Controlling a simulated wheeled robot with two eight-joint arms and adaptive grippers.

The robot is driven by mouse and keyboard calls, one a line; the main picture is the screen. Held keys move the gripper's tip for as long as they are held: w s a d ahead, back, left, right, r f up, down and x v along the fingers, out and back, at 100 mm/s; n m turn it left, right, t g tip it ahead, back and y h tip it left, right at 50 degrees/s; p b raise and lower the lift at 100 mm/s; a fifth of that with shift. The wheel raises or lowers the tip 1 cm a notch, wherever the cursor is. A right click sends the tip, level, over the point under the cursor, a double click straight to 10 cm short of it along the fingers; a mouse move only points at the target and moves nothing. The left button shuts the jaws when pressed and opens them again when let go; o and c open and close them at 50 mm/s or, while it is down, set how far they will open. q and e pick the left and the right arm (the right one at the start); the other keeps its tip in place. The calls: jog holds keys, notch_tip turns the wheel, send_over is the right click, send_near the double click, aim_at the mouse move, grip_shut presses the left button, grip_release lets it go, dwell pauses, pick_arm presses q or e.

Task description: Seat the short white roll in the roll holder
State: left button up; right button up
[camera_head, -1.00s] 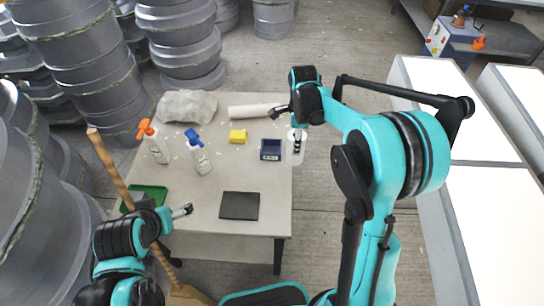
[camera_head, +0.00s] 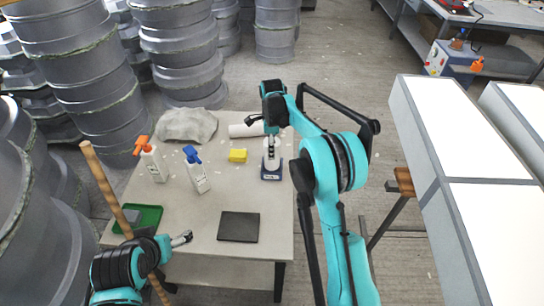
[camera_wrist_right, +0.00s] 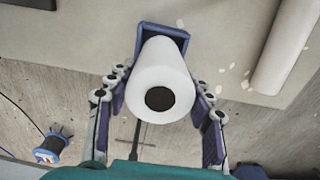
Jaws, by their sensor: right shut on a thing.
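The short white roll (camera_head: 271,158) is in my right gripper (camera_head: 271,141), upright over the blue roll holder (camera_head: 271,176) on the table. In the right wrist view the roll (camera_wrist_right: 160,82) shows its dark core end towards the camera. My right gripper's fingers close on it from both sides. The blue holder (camera_wrist_right: 166,31) frames the roll's far end there; I cannot tell whether the roll rests in it. My left gripper (camera_head: 184,238) hangs by the table's near left edge, apart from the roll; its jaw opening is unclear.
A longer white roll (camera_head: 240,130) lies behind the holder. A yellow sponge (camera_head: 237,156), two spray bottles (camera_head: 152,161) (camera_head: 197,172), a dark pad (camera_head: 239,227) and a green tray (camera_head: 147,217) are also on the table (camera_head: 180,213). Bare tabletop lies between holder and pad.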

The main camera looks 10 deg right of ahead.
jog(key=shift+f+b, duration=0.75)
jog(key=shift+f, duration=1.15)
jog(key=shift+f, duration=0.1)
jog(key=shift+f, duration=0.15)
jog(key=o, duration=1.3)
